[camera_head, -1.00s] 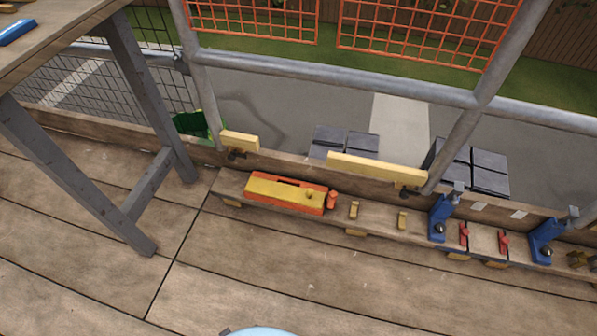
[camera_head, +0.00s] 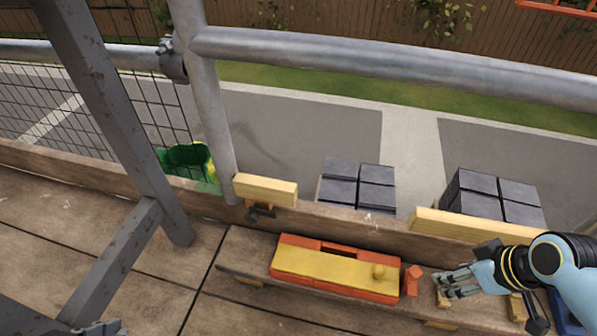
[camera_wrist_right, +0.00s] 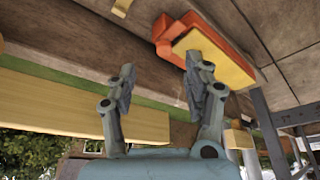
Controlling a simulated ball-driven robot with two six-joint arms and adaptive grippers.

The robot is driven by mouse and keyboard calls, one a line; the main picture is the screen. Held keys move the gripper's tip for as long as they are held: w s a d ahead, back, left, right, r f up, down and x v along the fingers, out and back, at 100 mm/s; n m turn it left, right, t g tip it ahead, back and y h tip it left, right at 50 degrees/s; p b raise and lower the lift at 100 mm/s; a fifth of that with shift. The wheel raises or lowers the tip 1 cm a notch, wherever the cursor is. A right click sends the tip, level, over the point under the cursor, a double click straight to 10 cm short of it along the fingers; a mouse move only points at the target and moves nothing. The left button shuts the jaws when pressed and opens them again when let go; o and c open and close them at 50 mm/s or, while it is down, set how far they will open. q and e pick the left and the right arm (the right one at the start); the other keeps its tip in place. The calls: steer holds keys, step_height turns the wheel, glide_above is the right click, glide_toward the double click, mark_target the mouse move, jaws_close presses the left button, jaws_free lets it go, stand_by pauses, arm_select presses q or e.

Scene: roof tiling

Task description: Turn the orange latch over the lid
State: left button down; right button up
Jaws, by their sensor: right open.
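Part of my left gripper (camera_head: 98,328) shows at the bottom left edge.
A small yellow block (camera_head: 442,299) is under my right gripper, and another (camera_head: 517,307) stands farther right. A long yellow board (camera_head: 470,226) runs behind my right arm. A grey trestle leg (camera_head: 110,110) is at left. Dark tile stacks (camera_head: 357,184) lie beyond the ledge.

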steer(key=w+a+b, duration=0.1)
steer(key=b, duration=0.4)
glide_above(416, 272)
steer(key=s+d, duration=0.1)
steer(key=s, duration=0.1)
steer(key=shift+f, duration=2.35)
steer(key=shift+w+f+n+b, duration=0.25)
steer(key=shift+f+n+b, duration=0.25)
steer(key=shift+f, duration=0.5)
steer(key=b+x, duration=0.2)
steer(key=shift+w+a+f, duration=0.1)
steer(key=shift+w+f, duration=0.05)
steer(key=shift+f, duration=0.05)
arm_select(q)
steer(key=w+d+r+m+t+h, duration=0.1)
steer(key=w+d+r+t+h, duration=0.1)
steer(key=w+r+t, duration=0.3)
steer(key=w+d+r+m+t+h, duration=0.1)
steer(key=w+r+t, duration=0.5)
steer(key=r, duration=1.1)
steer(key=shift+d+m+t+h, duration=0.4)
steer(key=shift+t+h, duration=0.1)
steer(key=shift+t, duration=1.9)
arm_select(e)
jaws_close()
